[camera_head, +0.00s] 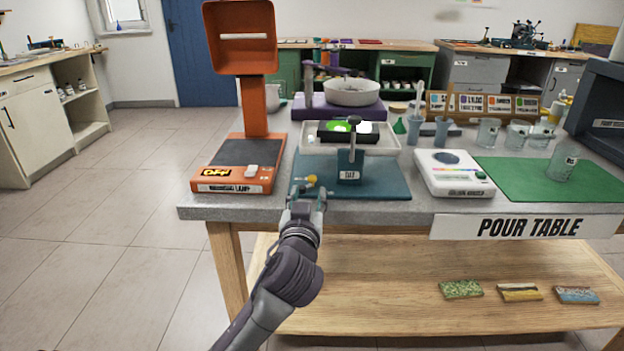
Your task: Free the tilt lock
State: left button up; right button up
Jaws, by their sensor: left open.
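A blue-grey tilt stand (385,180) sits at the front edge of the table. Its upright block (350,163) bears a small white label too small to read surely, and a grey lever (353,135) with a rounded top stands up from it. A small yellow knob (311,180) shows at the stand's left front. My left gripper (308,187) is open at the knob, with a finger to each side of it in the picture. I cannot tell whether the fingers touch it. A white tray (378,148) with a dark block bearing a green light is behind the lever. My right gripper is out of view.
An orange lamp unit (258,115) marked OFF stands left of the stand. A white device (453,177) and a green mat (520,180) with a glass jar (562,163) lie to the right. A purple station (325,108) with a bowl is behind.

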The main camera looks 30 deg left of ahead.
aim_at(312, 179)
pick_arm(q)
jog(key=x, duration=0.8)
jog(key=shift+w, duration=0.2)
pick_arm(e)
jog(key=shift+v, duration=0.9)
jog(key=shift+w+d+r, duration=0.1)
pick_arm(q)
grip_shut()
